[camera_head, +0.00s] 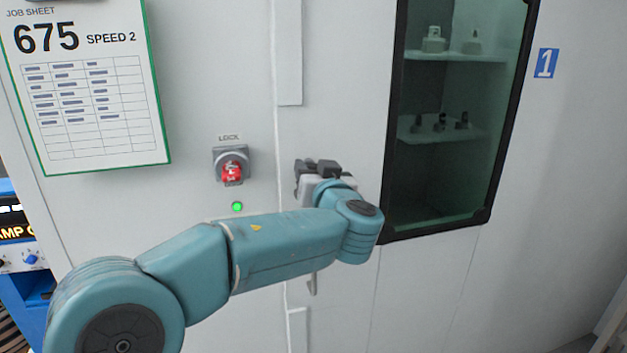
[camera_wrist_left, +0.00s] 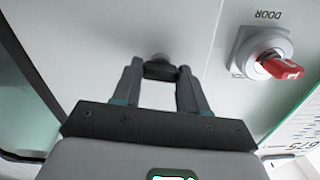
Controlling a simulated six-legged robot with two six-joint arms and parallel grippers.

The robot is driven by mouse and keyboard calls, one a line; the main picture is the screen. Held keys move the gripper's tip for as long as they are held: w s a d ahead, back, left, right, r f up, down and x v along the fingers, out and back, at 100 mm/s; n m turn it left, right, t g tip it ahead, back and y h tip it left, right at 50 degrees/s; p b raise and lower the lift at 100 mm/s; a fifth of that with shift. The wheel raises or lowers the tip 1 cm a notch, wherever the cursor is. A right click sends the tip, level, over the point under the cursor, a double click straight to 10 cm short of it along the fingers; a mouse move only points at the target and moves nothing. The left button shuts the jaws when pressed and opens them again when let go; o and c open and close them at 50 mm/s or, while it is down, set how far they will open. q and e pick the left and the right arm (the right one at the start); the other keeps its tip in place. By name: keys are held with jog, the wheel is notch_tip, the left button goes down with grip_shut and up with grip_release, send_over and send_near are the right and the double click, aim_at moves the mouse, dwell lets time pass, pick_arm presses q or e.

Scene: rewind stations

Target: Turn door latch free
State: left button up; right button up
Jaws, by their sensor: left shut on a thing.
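My left gripper (camera_head: 318,168) is up against the pale cabinet door (camera_head: 340,60), beside the vertical door seam. In the left wrist view my left gripper (camera_wrist_left: 160,74) has its two fingers on either side of a dark latch piece (camera_wrist_left: 160,69), shut on it. My own arm hides most of the latch in the head view; a thin grey handle end (camera_head: 312,283) shows below the arm. A red lock knob (camera_head: 232,172) on a grey plate sits left of the gripper, and it also shows upside down in the left wrist view (camera_wrist_left: 278,65). My right gripper is not in view.
A green light (camera_head: 237,206) glows below the lock knob. A job sheet (camera_head: 85,90) reading 675 SPEED 2 hangs at upper left. A dark-framed glass window (camera_head: 445,90) with shelves is right of the gripper. A blue sign 1 (camera_head: 545,63) is further right.

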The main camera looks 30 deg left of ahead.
pick_arm(q)
jog(key=shift+f+m+b, duration=0.15)
jog(key=shift+m+b, duration=2.55)
jog(key=shift+m, duration=5.2)
jog(key=o, duration=1.1)
jog(key=shift+c, duration=0.2)
